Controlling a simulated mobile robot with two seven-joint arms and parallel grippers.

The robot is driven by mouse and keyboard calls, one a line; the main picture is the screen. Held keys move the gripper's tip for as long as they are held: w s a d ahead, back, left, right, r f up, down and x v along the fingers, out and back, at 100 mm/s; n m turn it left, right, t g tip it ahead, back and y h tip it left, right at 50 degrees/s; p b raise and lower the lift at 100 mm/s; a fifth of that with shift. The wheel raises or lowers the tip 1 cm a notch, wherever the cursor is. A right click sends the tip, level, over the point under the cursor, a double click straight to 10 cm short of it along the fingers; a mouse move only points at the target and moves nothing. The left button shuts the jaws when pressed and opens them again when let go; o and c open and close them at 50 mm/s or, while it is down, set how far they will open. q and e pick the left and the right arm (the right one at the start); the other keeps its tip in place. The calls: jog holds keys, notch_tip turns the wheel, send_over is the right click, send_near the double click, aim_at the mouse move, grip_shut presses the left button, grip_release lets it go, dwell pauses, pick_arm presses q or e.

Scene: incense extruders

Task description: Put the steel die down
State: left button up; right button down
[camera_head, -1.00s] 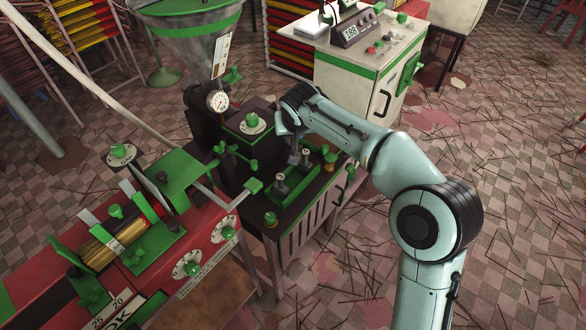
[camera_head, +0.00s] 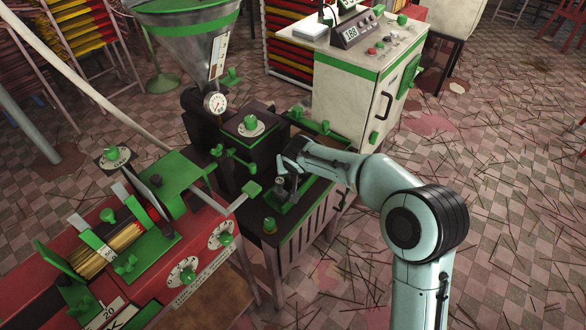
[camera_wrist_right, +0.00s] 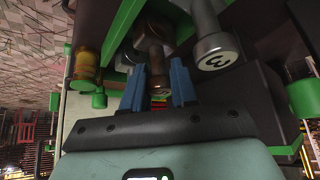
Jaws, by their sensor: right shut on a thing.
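My right gripper (camera_head: 288,168) reaches over the green-edged bench top of the dark machine. In the right wrist view its two blue fingers (camera_wrist_right: 158,90) are closed about a dark, brownish metal cylinder (camera_wrist_right: 157,55), which I take for the steel die. Its lower end shows between the fingers; whether it touches the bench is hidden. A second grey metal die with a white "3" face (camera_wrist_right: 217,58) is just right of the fingers. In the head view a grey cylinder (camera_head: 282,189) shows under the gripper; I cannot tell which die it is. My left gripper is out of view.
An amber and green knob-like piece (camera_head: 270,226) stands at the bench's near corner. The black extruder block with a dial (camera_head: 250,125) is behind and left. A red machine (camera_head: 185,235) is at left, a white cabinet (camera_head: 345,100) behind.

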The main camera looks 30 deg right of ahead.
jog(key=shift+r, duration=0.1)
jog(key=c, duration=0.9)
grip_release()
jog(key=shift+a+r, duration=0.1)
jog(key=shift+r, duration=0.15)
jog(key=p+v, duration=0.1)
jog(key=v, duration=1)
jog(key=shift+s+r, duration=0.15)
jog(key=shift+s, duration=0.1)
jog(key=shift+a, duration=0.1)
